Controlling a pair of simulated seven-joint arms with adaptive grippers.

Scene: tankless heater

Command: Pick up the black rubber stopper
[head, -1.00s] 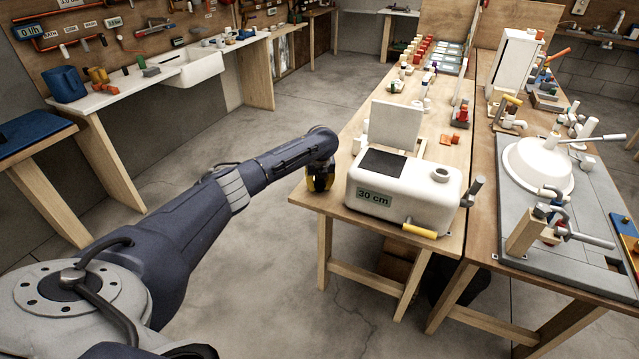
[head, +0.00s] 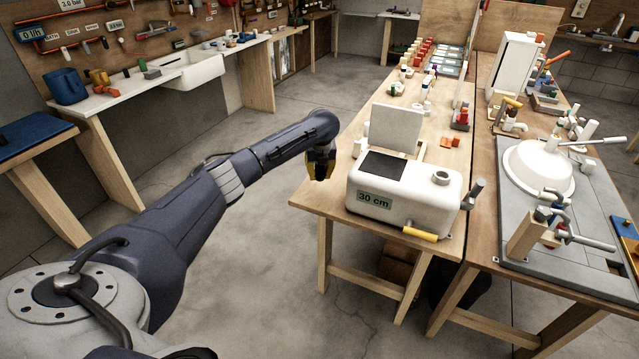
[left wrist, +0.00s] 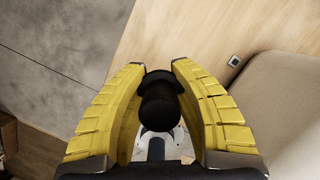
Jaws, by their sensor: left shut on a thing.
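The black rubber stopper (left wrist: 158,105) shows in the left wrist view, a dark rounded piece between the yellow fingers. My left gripper (left wrist: 159,75) is shut on it, with a finger at each side near its wider end. In the head view my left gripper (head: 320,172) is at the left end of the wooden bench, beside the white tank. The stopper cannot be made out clearly there. In the wrist view the bench top lies beyond the fingertips. My right gripper is not in view.
The white tank (head: 403,196), labelled 30 cm, stands on the bench (head: 312,203) just right of the gripper. A yellow-handled valve (head: 420,234) sticks out at its front. The bench's left edge is close, with open floor (head: 240,270) beyond it.

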